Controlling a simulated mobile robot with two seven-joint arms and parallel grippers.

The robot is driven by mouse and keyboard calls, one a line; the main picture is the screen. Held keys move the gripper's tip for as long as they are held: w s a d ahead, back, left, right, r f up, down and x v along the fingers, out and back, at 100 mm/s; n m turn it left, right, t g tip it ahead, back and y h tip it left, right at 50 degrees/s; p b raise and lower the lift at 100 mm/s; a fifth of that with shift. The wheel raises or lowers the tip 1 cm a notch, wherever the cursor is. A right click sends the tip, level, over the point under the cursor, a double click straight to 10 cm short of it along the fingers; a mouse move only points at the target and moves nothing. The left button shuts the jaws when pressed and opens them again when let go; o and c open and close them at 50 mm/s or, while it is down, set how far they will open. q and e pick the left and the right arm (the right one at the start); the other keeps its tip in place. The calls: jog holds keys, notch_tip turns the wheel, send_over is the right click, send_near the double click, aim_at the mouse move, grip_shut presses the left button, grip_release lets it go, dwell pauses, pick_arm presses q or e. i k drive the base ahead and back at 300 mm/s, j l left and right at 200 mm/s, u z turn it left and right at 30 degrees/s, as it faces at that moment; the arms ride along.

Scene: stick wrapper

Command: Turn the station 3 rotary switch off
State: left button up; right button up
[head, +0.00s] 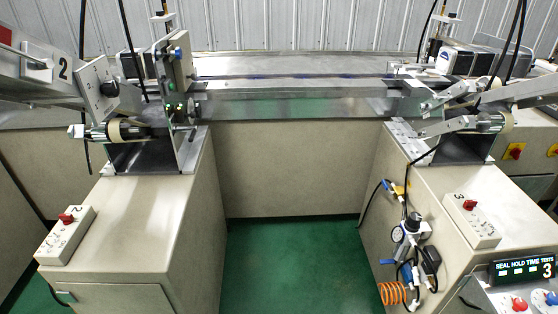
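A pale control box marked 3 (475,222) lies on the right cabinet's top, with a red knob (470,205) near its far end. A panel also marked 3 (523,270), with a "SEAL HOLD TIME" display, stands at the lower right. It has a red knob (519,304) and a blue knob (551,298), partly cut by the frame edge. A red-on-yellow switch (515,151) is on a cabinet at the far right. I cannot tell for certain which is the station 3 rotary switch, or its setting. Neither of my grippers is in view.
The right cabinet (405,170) carries hoses, a gauge and an orange coil (393,293) on its side. The left cabinet (150,220) holds a box marked 2 (66,236). A metal rail (290,103) spans behind. Green floor (290,265) between the cabinets is clear.

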aim_at(468, 205)
jog(key=z, duration=1.4)
